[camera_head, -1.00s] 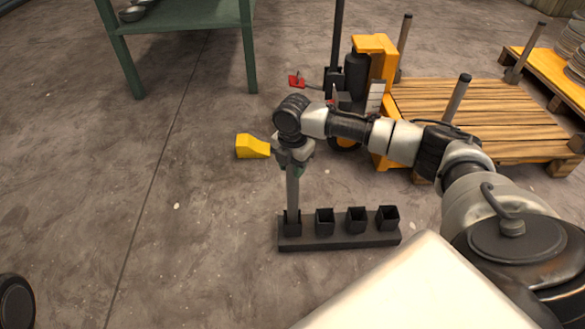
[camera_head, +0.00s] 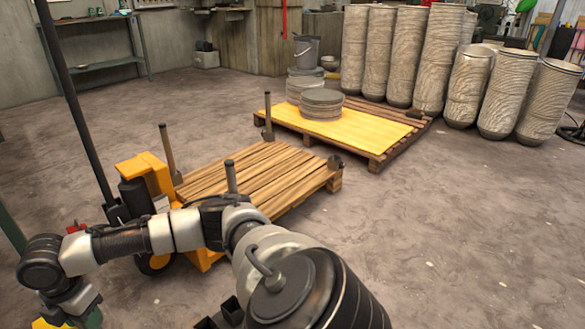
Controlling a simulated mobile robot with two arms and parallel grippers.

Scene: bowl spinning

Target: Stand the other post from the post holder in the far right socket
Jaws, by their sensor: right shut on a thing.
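Only dark cups of the post holder (camera_head: 232,308) show at the bottom edge, partly behind my arm. The wooden pallet (camera_head: 262,172) carries upright posts at its far left (camera_head: 167,150), near left (camera_head: 231,178) and far right (camera_head: 268,118). My left gripper is out of view.
The orange pallet truck (camera_head: 150,178) adjoins the pallet's left end, close to my right arm. Behind is a yellow-topped pallet (camera_head: 350,133) with stacked discs (camera_head: 322,104). Tall ribbed cylinders (camera_head: 440,60) stand at the back. Floor at the right is clear.

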